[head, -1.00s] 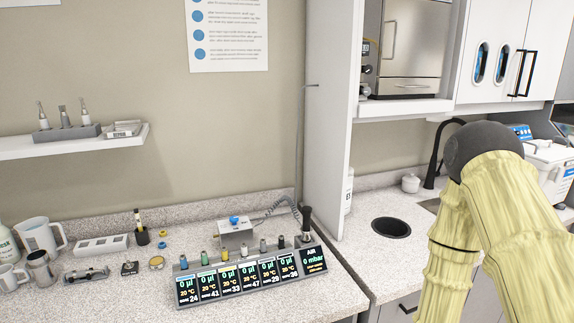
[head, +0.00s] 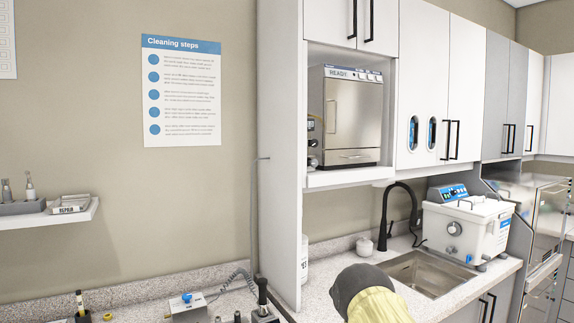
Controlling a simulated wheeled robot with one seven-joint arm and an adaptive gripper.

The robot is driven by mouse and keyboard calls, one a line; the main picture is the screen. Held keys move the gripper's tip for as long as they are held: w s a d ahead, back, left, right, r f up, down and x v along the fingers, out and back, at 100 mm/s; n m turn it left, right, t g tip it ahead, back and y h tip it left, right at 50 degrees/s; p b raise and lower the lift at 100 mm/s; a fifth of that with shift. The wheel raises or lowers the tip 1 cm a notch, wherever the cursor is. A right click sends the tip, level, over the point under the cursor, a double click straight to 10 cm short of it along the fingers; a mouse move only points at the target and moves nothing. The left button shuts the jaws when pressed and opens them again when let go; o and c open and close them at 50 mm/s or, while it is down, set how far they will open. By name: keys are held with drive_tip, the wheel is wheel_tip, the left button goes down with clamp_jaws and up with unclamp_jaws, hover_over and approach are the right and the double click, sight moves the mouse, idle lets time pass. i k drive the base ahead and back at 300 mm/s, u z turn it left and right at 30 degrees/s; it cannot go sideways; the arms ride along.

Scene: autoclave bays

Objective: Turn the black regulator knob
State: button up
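A steel steriliser (head: 352,118) stands in an open cabinet bay in the head view. At its left side is a small fitting with a gauge and a dark round knob (head: 313,162); it is small, and I cannot tell for certain that this is the regulator knob. My arm shows at the bottom centre, well below and apart from both knobs. My gripper is not in view.
A black tap (head: 388,215) and a sink (head: 430,272) lie between my arm and the bath unit. A tall white side panel (head: 280,150) borders the bay on the left. A box with a blue knob (head: 187,307) sits on the left counter.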

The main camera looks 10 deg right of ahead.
sight(314, 142)
drive_tip(key=z, duration=0.05)
drive_tip(key=k, duration=1.2)
drive_tip(key=z, duration=0.65)
drive_tip(key=i, duration=0.55)
drive_tip(key=z, duration=0.8)
drive_tip(key=i, duration=0.75)
drive_tip(key=u, duration=0.6)
drive_tip(key=i, duration=0.9)
drive_tip(key=u, duration=1)
